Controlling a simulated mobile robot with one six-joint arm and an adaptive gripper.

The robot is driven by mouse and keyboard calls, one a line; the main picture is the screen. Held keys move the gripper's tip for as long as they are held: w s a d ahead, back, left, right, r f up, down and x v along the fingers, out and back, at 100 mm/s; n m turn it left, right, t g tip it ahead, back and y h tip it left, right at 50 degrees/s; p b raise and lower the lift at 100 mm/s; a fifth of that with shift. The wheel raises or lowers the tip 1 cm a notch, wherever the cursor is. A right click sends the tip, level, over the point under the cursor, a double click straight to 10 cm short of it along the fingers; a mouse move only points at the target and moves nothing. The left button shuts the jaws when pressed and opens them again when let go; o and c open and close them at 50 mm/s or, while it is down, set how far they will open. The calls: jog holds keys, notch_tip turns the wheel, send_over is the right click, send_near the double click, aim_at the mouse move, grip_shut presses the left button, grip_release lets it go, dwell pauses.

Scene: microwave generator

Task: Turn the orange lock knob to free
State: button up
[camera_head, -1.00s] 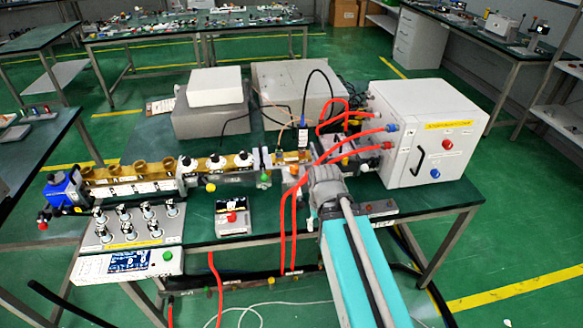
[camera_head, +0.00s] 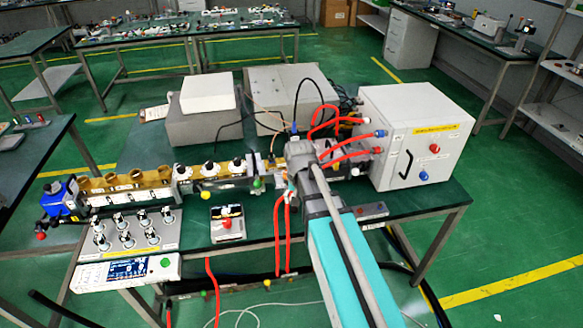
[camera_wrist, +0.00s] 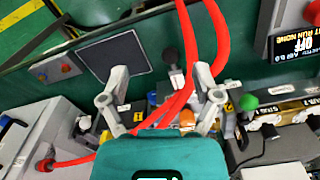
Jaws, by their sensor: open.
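The orange knob (camera_wrist: 187,118) shows in the wrist view just in front of my gripper's body, low between the fingers and nearer the right one. Red hoses pass close beside it. My gripper (camera_wrist: 162,84) is open, with its two grey fingers spread apart and nothing held between them. In the head view, the end of my arm (camera_head: 301,152) is over the right part of the brass waveguide line, and it hides the knob there.
Red hoses (camera_head: 345,154) run from the white cabinet (camera_head: 412,135) past my arm, and more hang down in front. The waveguide line (camera_head: 150,180) extends left. A small box with a red button (camera_head: 228,223) stands on the table. A green knob (camera_wrist: 249,102) is right of my gripper.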

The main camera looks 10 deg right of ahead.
jog(key=w+r+m+p, duration=0.3)
jog(key=w+r, duration=0.1)
jog(key=w, duration=0.5)
jog(key=w+r+m+p, duration=0.3)
jog(key=w, duration=0.7)
jog(key=shift+w+r+p, duration=0.3)
jog(key=shift+r, duration=0.05)
jog(key=shift+f, duration=0.15)
notch_tip(320, 180, down, 14)
jog(key=b, duration=1.3)
jog(key=shift+r+b, duration=0.25)
jog(key=shift+b, duration=0.15)
